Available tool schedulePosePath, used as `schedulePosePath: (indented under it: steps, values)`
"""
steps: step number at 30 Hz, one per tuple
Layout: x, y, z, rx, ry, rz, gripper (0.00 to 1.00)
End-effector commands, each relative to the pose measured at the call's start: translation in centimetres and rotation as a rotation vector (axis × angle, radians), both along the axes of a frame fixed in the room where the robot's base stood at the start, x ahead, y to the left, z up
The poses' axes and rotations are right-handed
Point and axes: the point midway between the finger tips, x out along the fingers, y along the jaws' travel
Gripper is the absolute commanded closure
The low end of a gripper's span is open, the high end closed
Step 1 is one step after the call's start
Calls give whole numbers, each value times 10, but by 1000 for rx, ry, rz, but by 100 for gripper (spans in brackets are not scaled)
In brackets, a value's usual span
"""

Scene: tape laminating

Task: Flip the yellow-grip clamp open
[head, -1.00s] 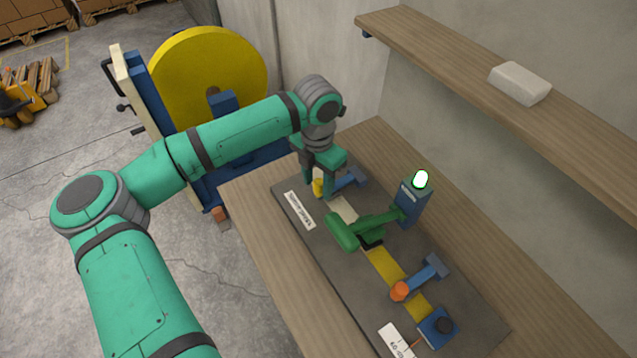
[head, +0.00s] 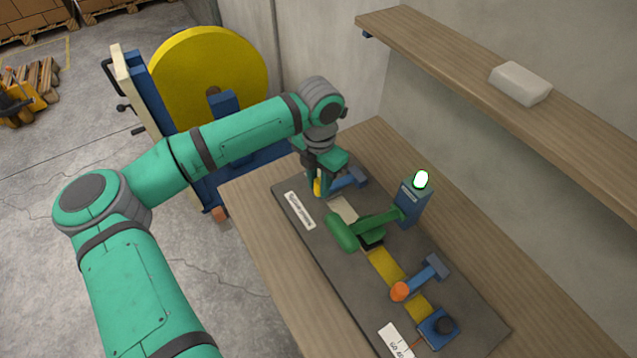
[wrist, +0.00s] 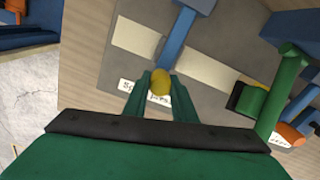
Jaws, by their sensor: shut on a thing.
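The yellow-grip clamp has a blue arm (head: 348,180) with a yellow grip (head: 317,187) at its end, on the dark base plate (head: 440,290). In the wrist view the blue arm (wrist: 181,42) reaches across a pale strip (wrist: 140,42), and the yellow grip (wrist: 161,82) sits between my fingertips. My gripper (wrist: 161,86) is shut on the yellow grip, with one finger on each side. In the head view my gripper (head: 322,186) partly hides the grip.
An orange-grip clamp (head: 400,291) is farther along the yellow tape (head: 384,268). A shelf (head: 450,65) overhangs the right side.

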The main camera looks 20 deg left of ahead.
Motion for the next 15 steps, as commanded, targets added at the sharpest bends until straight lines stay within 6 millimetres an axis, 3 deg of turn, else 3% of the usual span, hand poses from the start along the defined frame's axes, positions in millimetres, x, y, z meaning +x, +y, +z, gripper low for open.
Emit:
schedulePosePath:
  steps: [15]
  values:
    - [22, -15, 40, -2, -13, 0, 100]
